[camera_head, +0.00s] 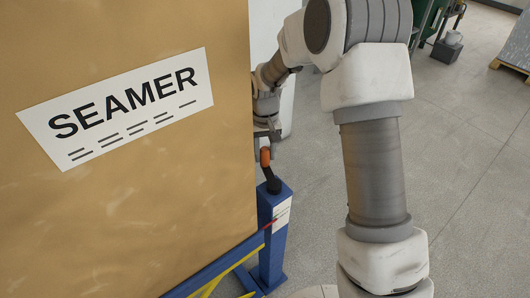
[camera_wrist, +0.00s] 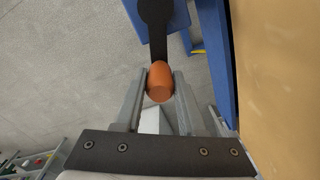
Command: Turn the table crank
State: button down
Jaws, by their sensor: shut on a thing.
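The table crank has an orange handle (camera_wrist: 160,82) on a dark crank arm (camera_wrist: 158,30). In the wrist view the handle sits between the two fingers of my gripper (camera_wrist: 159,86), which is shut on it. In the head view the orange handle (camera_head: 265,158) shows at the lower end of my gripper (camera_head: 266,145), above the top of a blue post (camera_head: 272,215). The black crank hub (camera_head: 272,185) sits at the top of that post. The fingers partly hide the handle in the head view.
A large tan box marked SEAMER (camera_head: 130,150) fills the left, close beside my gripper. A blue frame rail (camera_head: 225,265) with yellow braces runs below it. Grey floor (camera_head: 470,150) lies open on the right, with a pallet (camera_head: 513,68) at the far right.

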jog(key=shift+d+m, duration=0.2)
jog(key=shift+m, duration=0.1)
jog(key=s+d+m+p, duration=0.3)
jog(key=s+d+m, duration=0.1)
jog(key=m, duration=0.7)
jog(key=s+d+m+p, duration=0.4)
jog(key=d+m, duration=0.1)
jog(key=m, duration=0.6)
jog(key=shift+d, duration=0.15)
dwell(0.4)
jog(key=shift+s, duration=0.15)
dwell(0.3)
jog(key=c, duration=0.5)
grip_release()
